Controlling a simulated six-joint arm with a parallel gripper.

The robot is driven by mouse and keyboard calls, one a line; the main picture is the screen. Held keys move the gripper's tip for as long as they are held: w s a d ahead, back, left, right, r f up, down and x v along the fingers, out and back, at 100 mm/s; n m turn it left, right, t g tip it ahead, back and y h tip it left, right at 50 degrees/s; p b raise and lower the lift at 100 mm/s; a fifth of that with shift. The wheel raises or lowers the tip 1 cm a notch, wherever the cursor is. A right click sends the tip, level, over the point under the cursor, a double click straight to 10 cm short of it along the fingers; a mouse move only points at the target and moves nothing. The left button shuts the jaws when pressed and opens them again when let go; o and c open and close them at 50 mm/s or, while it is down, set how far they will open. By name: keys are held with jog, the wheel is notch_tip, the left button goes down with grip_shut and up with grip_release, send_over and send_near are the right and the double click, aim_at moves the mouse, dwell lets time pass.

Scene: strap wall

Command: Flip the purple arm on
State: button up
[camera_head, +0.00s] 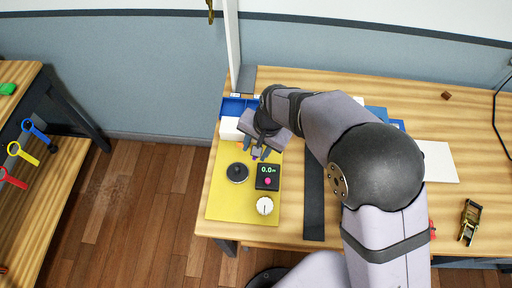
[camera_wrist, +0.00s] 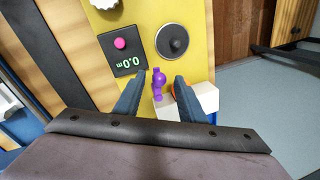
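The purple arm (camera_wrist: 157,86) is a small lever on the yellow panel (camera_wrist: 204,62) and lies between my fingers in the wrist view. My gripper (camera_wrist: 161,77) is open, with one dark finger on each side of the lever. I cannot tell whether either finger touches it. In the head view my gripper (camera_head: 258,153) is over the upper part of the yellow panel (camera_head: 225,207), and its fingers and wrist largely hide the lever there.
The panel also carries a black display (camera_head: 267,177) reading 0.0 with a pink button, a black knob (camera_head: 237,173) and a white dial (camera_head: 264,206). A white block (camera_wrist: 202,97) and a partly hidden orange piece sit beside the right finger. A dark strap (camera_head: 314,205) lies right of the panel.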

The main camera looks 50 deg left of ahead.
jog(key=shift+r, duration=0.1)
notch_tip(320, 180, up, 7)
jog(key=d+b, duration=0.1)
jog(key=b, duration=0.1)
jog(key=shift+w+d, duration=0.15)
jog(key=shift+w, duration=0.1)
dwell(0.5)
jog(key=d+f+n, duration=0.2)
jog(key=d+f+n+h, duration=0.1)
jog(key=d+f+n, duration=0.1)
jog(key=d, duration=0.1)
jog(key=s+d+f+n, duration=0.1)
jog(key=d+f+n, duration=0.1)
jog(key=shift+s+d+f+h, duration=0.1)
jog(key=shift+d+h, duration=0.05)
jog(key=shift+h, duration=0.15)
jog(key=w+d+r+m, duration=0.1)
jog(key=w+d+m, duration=0.1)
jog(key=d, duration=1.1)
jog(key=w+d+r+m, duration=0.1)
jog(key=w+d+m, duration=0.2)
jog(key=d, duration=1)
jog(key=w+d+r+m, duration=0.1)
jog(key=w+d+m, duration=0.2)
jog(key=d, duration=1)
jog(key=m, duration=0.2)
jog(key=shift+r+m+t, duration=0.25)
jog(key=shift+m+t, duration=0.05)
jog(key=shift+t, duration=0.1)
